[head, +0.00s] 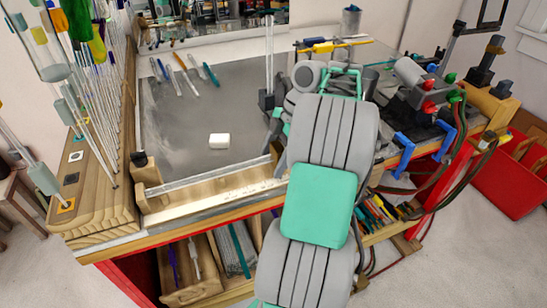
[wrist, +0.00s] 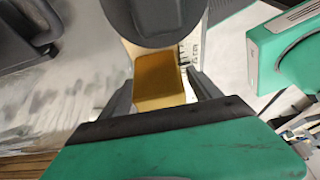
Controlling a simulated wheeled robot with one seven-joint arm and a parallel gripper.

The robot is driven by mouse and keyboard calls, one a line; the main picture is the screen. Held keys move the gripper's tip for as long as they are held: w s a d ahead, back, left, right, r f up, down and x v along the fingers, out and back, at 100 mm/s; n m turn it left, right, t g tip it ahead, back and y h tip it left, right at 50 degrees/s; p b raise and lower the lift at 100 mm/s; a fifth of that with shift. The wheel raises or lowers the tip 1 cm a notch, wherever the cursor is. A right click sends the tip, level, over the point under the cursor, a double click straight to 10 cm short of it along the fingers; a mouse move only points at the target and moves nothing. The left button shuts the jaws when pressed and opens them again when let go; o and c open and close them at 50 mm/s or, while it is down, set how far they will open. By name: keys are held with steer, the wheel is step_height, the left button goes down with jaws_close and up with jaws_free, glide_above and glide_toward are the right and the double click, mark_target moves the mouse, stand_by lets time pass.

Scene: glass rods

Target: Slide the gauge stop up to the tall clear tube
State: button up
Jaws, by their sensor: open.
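A tall clear tube (head: 269,52) stands upright at the back of the grey mat, with a dark holder at its foot. A wooden gauge rail (head: 215,196) with a marked scale runs along the bench front. Its right end goes behind my arm. In the wrist view, an ochre block (wrist: 160,82), which may be the gauge stop, lies between the two dark fingers of my gripper (wrist: 162,92). The fingers are open around it, and I cannot tell whether they touch it. A dark rounded part covers its top. In the head view my arm hides the gripper's fingertips.
A white block (head: 219,141) lies on the grey mat (head: 190,115), and several thin tools (head: 186,75) lie behind it. A wooden rack (head: 100,190) of glass rods stands at the left. A wooden end block with a black knob (head: 139,158) stands at the rail's left.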

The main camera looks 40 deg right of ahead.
mark_target(279, 146)
steer(key=p+v, duration=0.6)
steer(key=v, duration=0.2)
steer(key=shift+a, duration=0.1)
steer(key=shift+f, duration=0.1)
steer(key=w+a+m, duration=0.2)
steer(key=a, duration=0.4)
steer(key=w+a+r+m+h+b, duration=0.1)
steer(key=w+a+m, duration=0.1)
steer(key=a, duration=0.5)
steer(key=w+a+r+m+b, duration=0.1)
steer(key=w+a+m, duration=0.1)
steer(key=a, duration=0.5)
steer(key=shift+w+a+r+t, duration=0.15)
steer(key=shift+w+r+t, duration=0.1)
steer(key=shift+w+t, duration=0.25)
steer(key=s+a+f+m+t+h+b, duration=0.1)
steer(key=s+a+f+m+t+h, duration=0.1)
steer(key=s+a+f+m, duration=0.3)
steer(key=s+a+m+h, duration=0.1)
steer(key=s+a+m, duration=0.2)
steer(key=s+a, duration=0.1)
steer(key=shift+a+f+b, duration=0.25)
steer(key=shift+a+b, duration=0.05)
steer(key=shift+a, duration=0.05)
